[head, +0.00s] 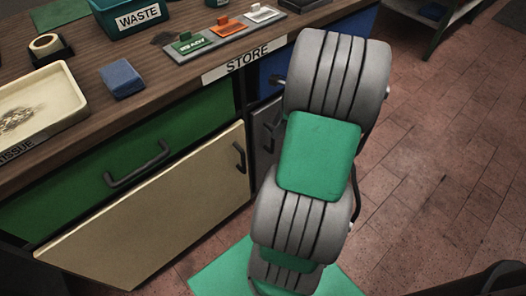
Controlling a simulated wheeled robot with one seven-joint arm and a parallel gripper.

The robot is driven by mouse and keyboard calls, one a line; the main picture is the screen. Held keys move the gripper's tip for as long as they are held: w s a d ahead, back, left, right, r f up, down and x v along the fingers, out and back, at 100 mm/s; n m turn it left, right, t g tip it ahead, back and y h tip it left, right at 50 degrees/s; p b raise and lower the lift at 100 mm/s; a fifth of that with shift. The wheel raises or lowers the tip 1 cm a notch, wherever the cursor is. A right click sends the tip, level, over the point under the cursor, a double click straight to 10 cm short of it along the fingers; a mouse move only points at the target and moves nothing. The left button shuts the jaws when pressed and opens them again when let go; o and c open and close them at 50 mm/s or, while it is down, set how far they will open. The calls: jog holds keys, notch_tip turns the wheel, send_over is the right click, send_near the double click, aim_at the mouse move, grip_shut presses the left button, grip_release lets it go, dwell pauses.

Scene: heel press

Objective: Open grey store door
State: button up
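The grey store door (262,150) is a narrow dark grey panel below the STORE label (235,67). Its dark handle (272,118) shows beside my arm. The left part of the door is visible and looks closed; my arm hides the rest. My gripper is not in view. My arm's grey and green links stand in front of the cabinet's right side.
A cream door (150,210) hangs angled below a green drawer (120,160), left of the grey door. A blue drawer front (270,72) sits above it. The worktop holds a tray (72,95), a blue block (121,78) and a WASTE bin (130,18).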

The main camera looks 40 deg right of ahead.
aim_at(273, 141)
jog(key=f+b, duration=0.1)
jog(key=f, duration=0.2)
jog(key=w+f+m+b, duration=0.1)
jog(key=f, duration=0.2)
jog(key=w+f+m+b, duration=0.1)
jog(key=f, duration=0.3)
jog(key=shift+d, duration=0.15)
jog(key=shift+c, duration=0.2)
grip_shut()
dwell(0.8)
